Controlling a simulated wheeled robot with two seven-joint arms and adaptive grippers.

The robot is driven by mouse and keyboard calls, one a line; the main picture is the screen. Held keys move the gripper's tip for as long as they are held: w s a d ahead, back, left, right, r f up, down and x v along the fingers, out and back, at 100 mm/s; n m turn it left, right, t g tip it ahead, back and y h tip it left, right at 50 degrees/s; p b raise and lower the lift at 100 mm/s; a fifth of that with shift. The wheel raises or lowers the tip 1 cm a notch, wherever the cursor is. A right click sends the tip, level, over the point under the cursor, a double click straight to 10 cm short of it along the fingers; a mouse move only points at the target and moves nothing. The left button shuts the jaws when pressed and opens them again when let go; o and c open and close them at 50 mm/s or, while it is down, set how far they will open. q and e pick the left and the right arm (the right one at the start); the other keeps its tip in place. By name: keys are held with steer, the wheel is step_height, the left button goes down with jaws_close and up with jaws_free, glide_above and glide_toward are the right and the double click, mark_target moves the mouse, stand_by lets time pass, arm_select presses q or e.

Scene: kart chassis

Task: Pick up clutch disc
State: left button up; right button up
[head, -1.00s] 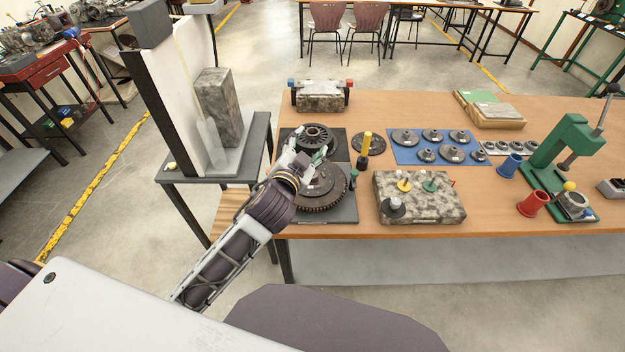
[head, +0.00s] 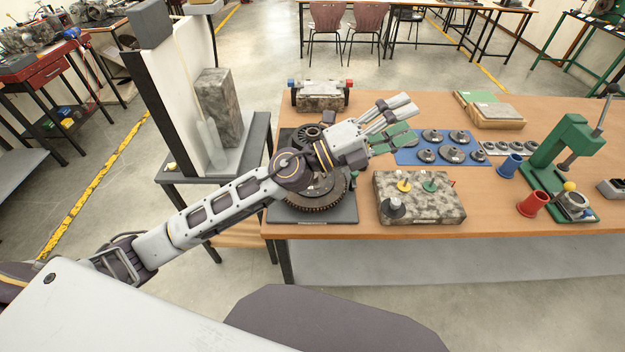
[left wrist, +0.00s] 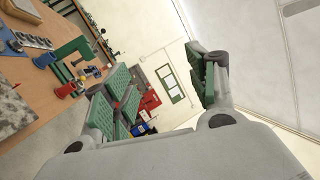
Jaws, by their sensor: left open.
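My left gripper (head: 404,122) is open and empty, held above the table with its fingers pointing right. Its spread green-padded fingers also show in the left wrist view (left wrist: 165,95), with nothing between them. The dark toothed disc assembly (head: 322,204) lies on the dark mat, partly covered by my left arm. A finned round part (head: 309,132) shows behind it. A separate dark disc, seen earlier on the bare table beside the mat, is now hidden behind my gripper. I cannot tell for sure which of these is the clutch disc. My right gripper is not in view.
A blue mat (head: 480,158) with several grey discs lies right of my gripper. A stone block (head: 446,206) with knobbed parts stands in front. A green press (head: 560,150), a red cup (head: 533,203) and a blue cup (head: 509,166) stand at the right.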

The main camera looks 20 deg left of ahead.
arm_select(q)
step_height(320, 180, down, 14)
steer(key=a+m+g+y, duration=0.2)
steer(key=m+g+y, duration=0.55)
steer(key=m, duration=0.35)
steer(key=w+a+f+y, duration=0.2)
steer(key=w+a+y, duration=0.1)
steer(key=a, duration=0.7)
steer(key=w+a+f+y, duration=0.3)
steer(key=a+y, duration=0.3)
steer(key=a, duration=0.5)
steer(key=shift+w+a+f+n, duration=0.2)
steer(key=shift+w+f+n, duration=0.1)
steer(key=shift+w, duration=0.3)
steer(key=shift+y, duration=0.25)
